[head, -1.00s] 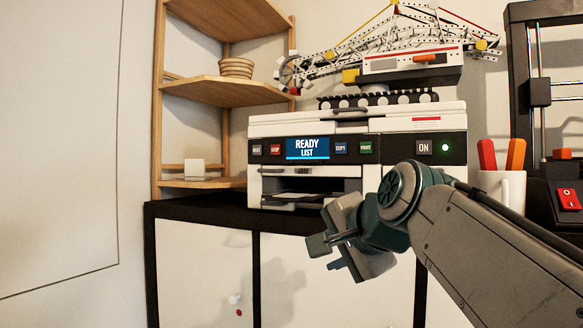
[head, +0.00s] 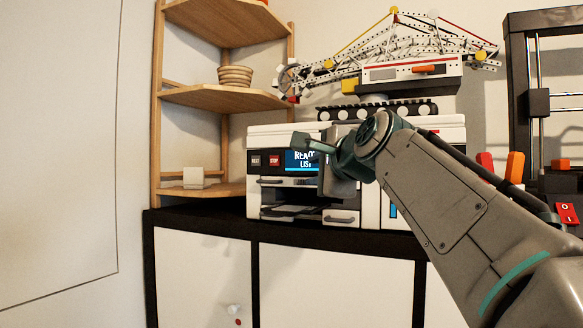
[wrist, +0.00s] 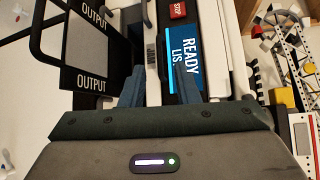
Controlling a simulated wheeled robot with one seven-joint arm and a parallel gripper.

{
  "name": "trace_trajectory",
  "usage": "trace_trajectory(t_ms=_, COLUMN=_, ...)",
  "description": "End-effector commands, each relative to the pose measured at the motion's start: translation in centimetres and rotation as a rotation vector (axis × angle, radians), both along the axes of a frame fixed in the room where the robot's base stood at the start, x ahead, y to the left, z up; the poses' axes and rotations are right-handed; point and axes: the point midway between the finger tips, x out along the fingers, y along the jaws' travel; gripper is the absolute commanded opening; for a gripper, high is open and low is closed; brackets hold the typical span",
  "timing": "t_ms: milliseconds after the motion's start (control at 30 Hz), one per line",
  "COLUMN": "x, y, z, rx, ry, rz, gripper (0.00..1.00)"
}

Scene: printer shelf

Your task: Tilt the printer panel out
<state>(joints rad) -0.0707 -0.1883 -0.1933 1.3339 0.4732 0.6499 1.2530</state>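The printer (head: 455,130) stands on the black-topped cabinet. Its dark front panel (head: 280,160) carries a blue READY LIST display (head: 300,165) and buttons; the panel shows no clear tilt. In the wrist view the display (wrist: 184,58) and a red STOP button (wrist: 177,10) appear turned sideways. My gripper (head: 320,165) is in front of the panel and hides its middle and right part. In the wrist view my gripper (wrist: 160,88) is open, fingers apart, with a pale strip of the printer front between them. One finger overlaps the display edge; I cannot tell if it touches.
A black frame marked OUTPUT (wrist: 90,60) lies beside the fingers in the wrist view. A model crane (head: 400,70) stands on the printer. A wooden shelf (head: 220,92) is at left, a black machine (head: 537,100) at right. The cabinet top (head: 200,220) is clear at left.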

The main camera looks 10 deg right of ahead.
Motion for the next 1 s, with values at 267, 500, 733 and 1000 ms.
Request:
trace_trajectory(t_ms=267, x=3.4, y=0.6, z=-0.5, rx=0.000, ry=0.001, rz=0.000, gripper=0.29)
trace_trajectory(t_ms=500, x=3.8, y=0.6, z=-0.6, rx=0.000, ry=-0.001, rz=0.000, gripper=0.29)
trace_trajectory(t_ms=733, x=3.8, y=0.6, z=-0.6, rx=0.000, ry=0.000, rz=0.000, gripper=0.00)
trace_trajectory(t_ms=1000, x=3.5, y=0.6, z=-0.5, rx=0.003, ry=0.005, rz=0.000, gripper=0.00)
